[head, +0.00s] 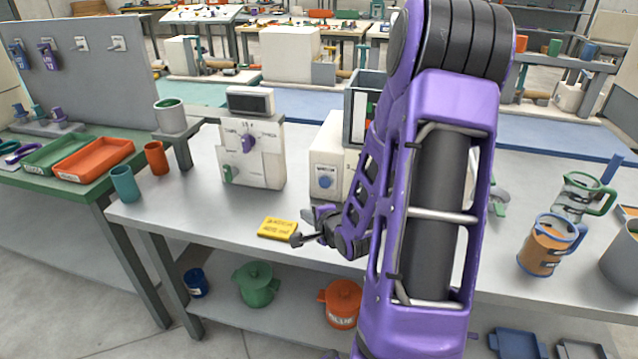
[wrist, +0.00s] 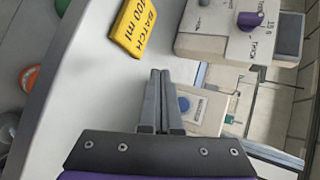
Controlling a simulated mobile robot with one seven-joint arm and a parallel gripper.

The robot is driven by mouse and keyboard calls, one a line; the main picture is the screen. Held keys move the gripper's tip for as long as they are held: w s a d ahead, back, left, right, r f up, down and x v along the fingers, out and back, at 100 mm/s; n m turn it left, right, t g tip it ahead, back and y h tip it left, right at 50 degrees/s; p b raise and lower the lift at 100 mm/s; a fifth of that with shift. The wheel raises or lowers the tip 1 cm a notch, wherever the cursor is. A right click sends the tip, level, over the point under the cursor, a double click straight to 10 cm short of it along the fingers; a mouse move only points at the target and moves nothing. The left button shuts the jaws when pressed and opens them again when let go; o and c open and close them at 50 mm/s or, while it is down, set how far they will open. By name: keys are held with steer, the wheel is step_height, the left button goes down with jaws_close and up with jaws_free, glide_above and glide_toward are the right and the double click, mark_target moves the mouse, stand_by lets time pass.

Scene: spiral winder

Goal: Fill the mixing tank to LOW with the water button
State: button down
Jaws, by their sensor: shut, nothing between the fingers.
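A round blue button (head: 324,181) sits on the front of a white box (head: 325,150) on the bench. In the wrist view the button (wrist: 184,104) lies just right of my fingers, partly behind them; I cannot read its label. My gripper (head: 298,239) is shut and empty, its fingertips (wrist: 160,73) together. It hangs over the bench's front part, below the button in the head view and apart from it. A dark-framed unit (head: 358,108) stands above the white box, largely hidden by my arm. I cannot tell for sure which vessel is the mixing tank, nor see a level.
A yellow card (head: 278,228) marked BATCH and 400 ml lies beside my gripper. A white control box (head: 252,165) with a purple knob stands left of the button box.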

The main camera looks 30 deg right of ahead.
mark_target(321, 186)
steer(key=d+m, duration=0.1)
steer(key=s+m, duration=0.1)
steer(key=m, duration=0.1)
steer(key=shift+d+r+h, duration=0.15)
steer(key=shift+d+h, duration=0.2)
steer(key=shift+h, duration=0.05)
steer(key=shift+w+d, duration=0.1)
steer(key=w+d, duration=0.5)
steer(key=shift+d+r, duration=0.1)
steer(key=shift+d, duration=0.05)
steer(key=shift+w+d+p, duration=0.4)
steer(key=shift+d, duration=0.1)
steer(key=shift+d, duration=0.1)
stand_by(1.5)
steer(key=shift+w+d+p, duration=0.2)
steer(key=shift+w+p, duration=0.1)
steer(key=shift+w+d, duration=0.25)
steer(key=shift+d, duration=0.1)
stand_by(2.1)
